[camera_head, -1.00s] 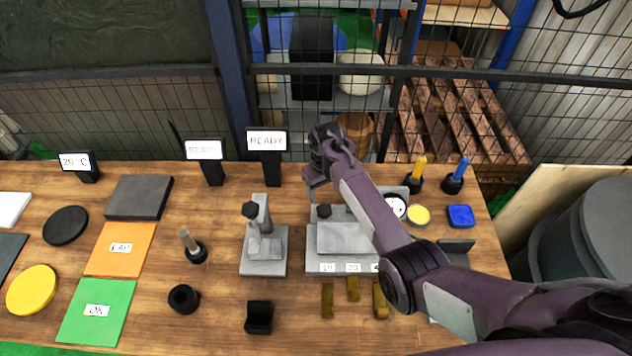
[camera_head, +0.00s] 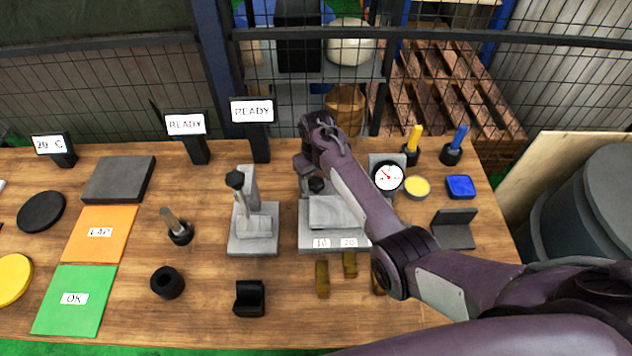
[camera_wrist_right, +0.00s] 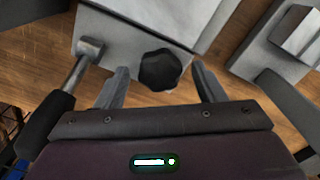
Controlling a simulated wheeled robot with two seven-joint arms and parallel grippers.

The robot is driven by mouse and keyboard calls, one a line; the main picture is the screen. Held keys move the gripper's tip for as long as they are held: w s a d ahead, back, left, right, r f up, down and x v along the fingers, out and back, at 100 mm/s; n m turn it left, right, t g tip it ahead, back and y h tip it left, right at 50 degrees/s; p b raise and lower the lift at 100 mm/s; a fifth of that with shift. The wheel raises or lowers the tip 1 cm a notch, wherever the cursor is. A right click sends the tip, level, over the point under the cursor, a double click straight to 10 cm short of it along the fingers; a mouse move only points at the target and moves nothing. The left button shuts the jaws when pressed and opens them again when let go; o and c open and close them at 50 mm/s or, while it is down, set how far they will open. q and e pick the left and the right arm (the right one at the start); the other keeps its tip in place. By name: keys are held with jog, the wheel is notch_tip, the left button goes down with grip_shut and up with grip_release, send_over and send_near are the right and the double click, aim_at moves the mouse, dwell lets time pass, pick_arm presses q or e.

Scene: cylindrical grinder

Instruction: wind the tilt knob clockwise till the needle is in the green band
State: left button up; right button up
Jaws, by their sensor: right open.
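The black lobed tilt knob (camera_head: 316,185) sits at the back left of the grey grinder fixture (camera_head: 310,240). In the right wrist view the knob (camera_wrist_right: 160,70) lies between the two fingers of my right gripper (camera_wrist_right: 160,84), with a gap on each side. In the head view my right gripper (camera_head: 304,180) is just behind and left of the knob, its fingers partly hidden. It is open and empty. The round white gauge (camera_head: 388,177) stands at the fixture's back right, with a red needle pointing up and left. I cannot make out a green band. My left gripper is out of view.
A grey stand with a black knob (camera_head: 255,240) is close on the left. A black-handled lever (camera_wrist_right: 48,125) is beside my gripper in the right wrist view. Two READY signs (camera_head: 252,112) (camera_head: 186,125) stand behind. Brass blocks (camera_head: 322,280) lie in front.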

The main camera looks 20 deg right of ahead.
jog(key=c, duration=0.9)
jog(key=shift+r+m+p, duration=0.25)
jog(key=shift+m+p, duration=0.6)
jog(key=shift+m, duration=0.25)
jog(key=shift+c, duration=0.4)
jog(key=shift+f+m+p, duration=0.1)
jog(key=shift+m+p, duration=0.25)
jog(key=shift+m, duration=0.75)
jog(key=shift+f+m, duration=0.1)
jog(key=shift+m, duration=0.2)
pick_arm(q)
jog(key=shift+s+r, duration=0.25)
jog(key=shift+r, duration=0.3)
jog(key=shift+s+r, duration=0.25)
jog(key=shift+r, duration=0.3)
pick_arm(e)
jog(key=o, duration=1)
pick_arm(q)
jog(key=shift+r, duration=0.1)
